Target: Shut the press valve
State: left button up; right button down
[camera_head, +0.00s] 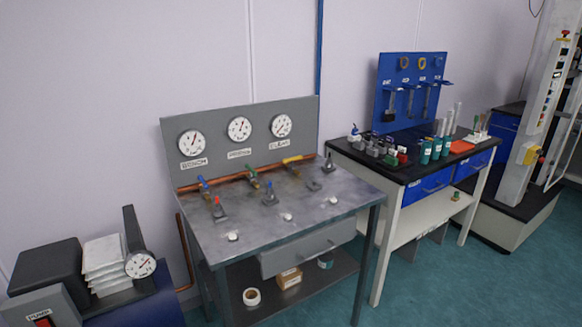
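A grey metal bench (300,212) stands in the middle, with an upright panel carrying three round gauges (239,129). The left label seems to read BENCH; the other two are too small to read surely. Along the copper pipe (228,181) below them sit valves with a blue handle (203,182), a green handle (253,175) and a yellow handle (292,160). The blue and green handles look angled across the pipe; the yellow one looks roughly along it. Which valve is the press valve I cannot tell. Neither gripper is in view.
A pump unit (42,316) is at the lower left. A black-topped table (413,170) with tools stands right. Green floor lies in front.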

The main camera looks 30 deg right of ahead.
aim_at(253, 173)
jog(key=k+l, duration=0.1)
jog(key=l, duration=2.3)
jog(key=k, duration=0.05)
